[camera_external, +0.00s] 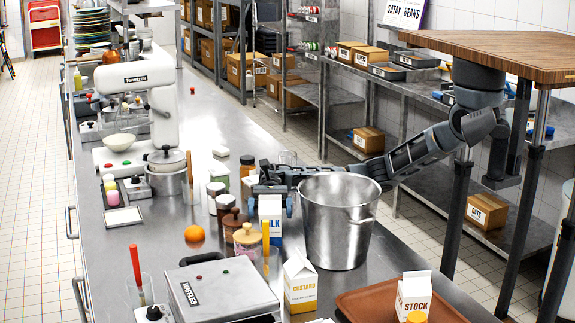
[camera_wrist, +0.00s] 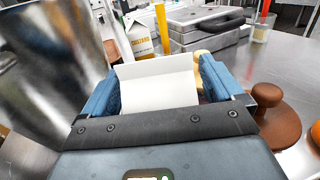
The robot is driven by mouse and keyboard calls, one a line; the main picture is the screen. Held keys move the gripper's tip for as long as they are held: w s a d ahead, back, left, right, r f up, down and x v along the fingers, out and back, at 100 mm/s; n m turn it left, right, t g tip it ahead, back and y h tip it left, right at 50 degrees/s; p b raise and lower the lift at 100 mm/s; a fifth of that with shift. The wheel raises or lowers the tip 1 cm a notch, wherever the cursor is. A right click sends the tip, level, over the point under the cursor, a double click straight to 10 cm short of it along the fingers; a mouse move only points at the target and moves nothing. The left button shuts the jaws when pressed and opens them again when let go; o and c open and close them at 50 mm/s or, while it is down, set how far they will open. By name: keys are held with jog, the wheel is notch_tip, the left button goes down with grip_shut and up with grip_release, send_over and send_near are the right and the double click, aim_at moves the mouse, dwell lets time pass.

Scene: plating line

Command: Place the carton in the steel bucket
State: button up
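A white and blue carton lettered "ILK" (camera_external: 270,214) is upright on the left of the steel bucket (camera_external: 337,225). My gripper (camera_external: 271,192) comes from above and behind it, with a finger on each side. In the wrist view the carton's white top (camera_wrist: 158,84) fills the space between the blue fingers (camera_wrist: 158,88), which appear to touch it. I cannot tell whether its base touches the counter. The bucket is open at the top and stands close beside the carton; its wall also shows at the left of the wrist view (camera_wrist: 50,75).
A custard carton (camera_external: 300,286) stands in front of the bucket. A stock carton (camera_external: 413,297) is on a brown tray (camera_external: 365,306). Wooden-lidded jars (camera_external: 247,240), an orange (camera_external: 194,233) and a waffle maker (camera_external: 222,291) are left of my gripper.

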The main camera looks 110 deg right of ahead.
jog(key=shift+r+p, duration=0.2)
jog(key=shift+p, duration=0.1)
jog(key=b+v, duration=0.2)
jog(key=v, duration=0.1)
jog(key=shift+d+r, duration=0.1)
jog(key=shift+r, duration=0.15)
notch_tip(320, 180, up, 5)
jog(key=shift+r, duration=0.7)
jog(key=shift+c, duration=0.3)
